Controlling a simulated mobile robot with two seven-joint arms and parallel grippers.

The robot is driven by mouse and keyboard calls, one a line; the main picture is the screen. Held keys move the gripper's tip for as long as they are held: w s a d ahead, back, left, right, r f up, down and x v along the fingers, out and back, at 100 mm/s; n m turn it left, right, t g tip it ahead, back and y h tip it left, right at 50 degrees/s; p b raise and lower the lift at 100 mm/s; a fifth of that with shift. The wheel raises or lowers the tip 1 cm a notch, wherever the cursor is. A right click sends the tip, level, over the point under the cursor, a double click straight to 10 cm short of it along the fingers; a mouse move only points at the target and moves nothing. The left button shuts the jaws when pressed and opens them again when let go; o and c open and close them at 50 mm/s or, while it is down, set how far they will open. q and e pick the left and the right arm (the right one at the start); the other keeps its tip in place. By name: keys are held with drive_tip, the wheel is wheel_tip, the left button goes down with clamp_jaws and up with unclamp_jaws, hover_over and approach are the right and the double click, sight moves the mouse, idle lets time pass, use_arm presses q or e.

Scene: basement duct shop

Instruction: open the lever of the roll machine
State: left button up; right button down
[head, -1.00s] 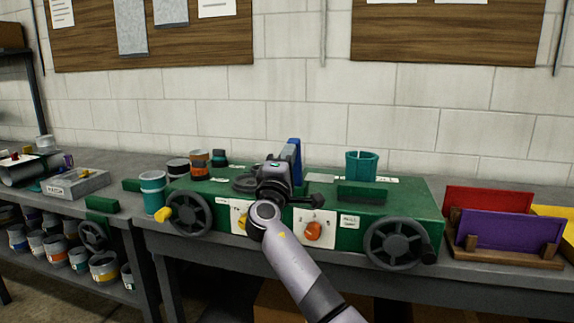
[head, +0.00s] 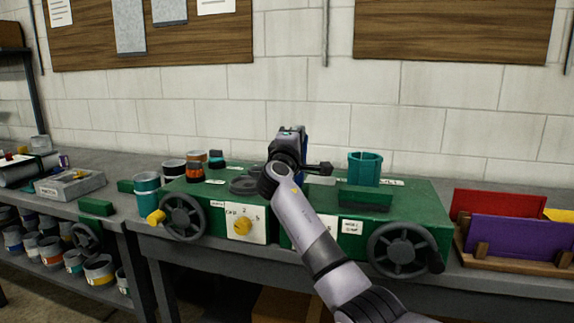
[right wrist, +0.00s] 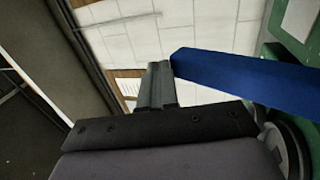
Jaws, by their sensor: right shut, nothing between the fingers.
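The roll machine is a green bench unit (head: 425,205) with dark handwheels at its front and a white dial panel with a yellow knob (head: 241,227). Its blue lever (head: 304,146) stands up at the back, mostly hidden behind my right gripper (head: 289,137), which is above the machine. In the right wrist view, the blue lever (right wrist: 245,80) is a thick bar running right from just beside the fingertips. The right fingers (right wrist: 160,82) are shut together with nothing between them. Whether they touch the lever is unclear. My left gripper is out of view.
A teal cylinder (head: 365,169) stands on the machine's top right. Cans, including a teal one (head: 146,189), stand at the left. A wooden rack (head: 510,255) with coloured panels is at the right. A block wall (head: 300,80) is behind the bench.

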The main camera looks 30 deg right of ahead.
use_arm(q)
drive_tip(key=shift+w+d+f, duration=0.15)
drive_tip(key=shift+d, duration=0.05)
use_arm(e)
drive_tip(key=shift+w+d, duration=0.15)
drive_tip(key=shift+d, duration=0.05)
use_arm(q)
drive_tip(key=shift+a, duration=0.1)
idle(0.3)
